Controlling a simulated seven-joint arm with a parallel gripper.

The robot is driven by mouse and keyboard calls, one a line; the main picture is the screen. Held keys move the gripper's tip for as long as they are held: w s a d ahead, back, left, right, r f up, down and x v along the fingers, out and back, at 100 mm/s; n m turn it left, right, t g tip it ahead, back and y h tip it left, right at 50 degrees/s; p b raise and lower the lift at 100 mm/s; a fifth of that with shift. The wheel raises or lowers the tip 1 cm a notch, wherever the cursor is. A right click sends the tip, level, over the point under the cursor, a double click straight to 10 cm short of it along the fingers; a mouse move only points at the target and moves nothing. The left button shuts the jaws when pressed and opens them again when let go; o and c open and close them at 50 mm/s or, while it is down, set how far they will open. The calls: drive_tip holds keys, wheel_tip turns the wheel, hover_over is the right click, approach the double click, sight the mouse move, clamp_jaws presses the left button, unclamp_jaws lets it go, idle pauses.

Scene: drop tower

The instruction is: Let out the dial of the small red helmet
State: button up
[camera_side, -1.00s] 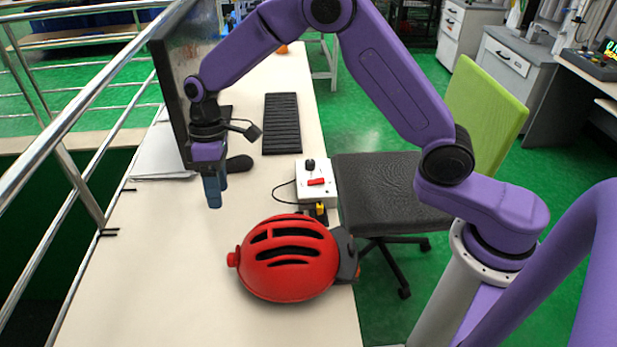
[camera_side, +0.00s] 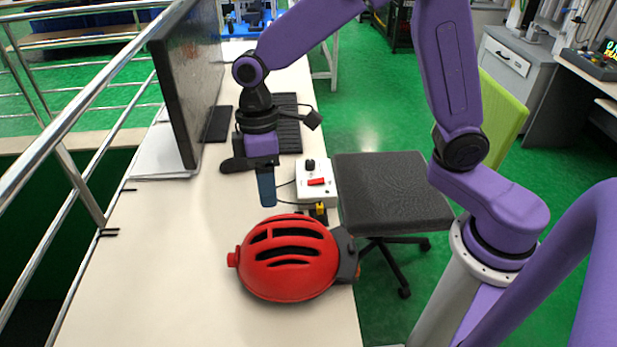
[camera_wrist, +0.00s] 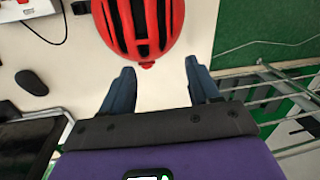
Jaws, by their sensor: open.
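The red helmet (camera_side: 288,262) with black vent slots lies on the pale table in the side view. Its small red dial (camera_side: 233,260) sticks out at the left end. In the wrist view the helmet (camera_wrist: 138,25) is at the top, with the dial (camera_wrist: 147,64) at its lower edge. My gripper (camera_side: 267,197) is above the table, behind the helmet in the side view. In the wrist view my gripper (camera_wrist: 158,75) has its two blue fingers wide apart and nothing between them. The dial sits between the finger directions, ahead of the tips, not touching them.
A dark block (camera_side: 345,256) adjoins the helmet's right end. A white control box (camera_side: 316,184) with a black knob and red switch stands behind. A black mouse (camera_wrist: 31,82), a keyboard (camera_side: 285,130) and a monitor (camera_side: 188,85) are farther back. The table left of the helmet is clear.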

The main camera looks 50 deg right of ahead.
drive_tip(key=s+d+r, duration=0.1)
drive_tip(key=s+d, duration=0.2)
drive_tip(key=s, duration=0.3)
drive_tip(key=shift+s+d+r+n+t, duration=0.3)
drive_tip(key=shift+s+r+n, duration=0.05)
drive_tip(key=shift+r+n, duration=0.05)
drive_tip(key=m+g+y, duration=0.1)
drive_tip(key=m, duration=0.1)
hover_over(229, 255)
drive_tip(key=w+d, duration=0.4)
wheel_tip(229, 255, down, 8)
drive_tip(key=x, duration=1.1)
drive_tip(key=a+x, duration=0.1)
drive_tip(key=x, duration=0.5)
drive_tip(key=shift+s+f, duration=0.1)
drive_tip(key=shift+s, duration=0.35)
drive_tip(key=c, duration=1.1)
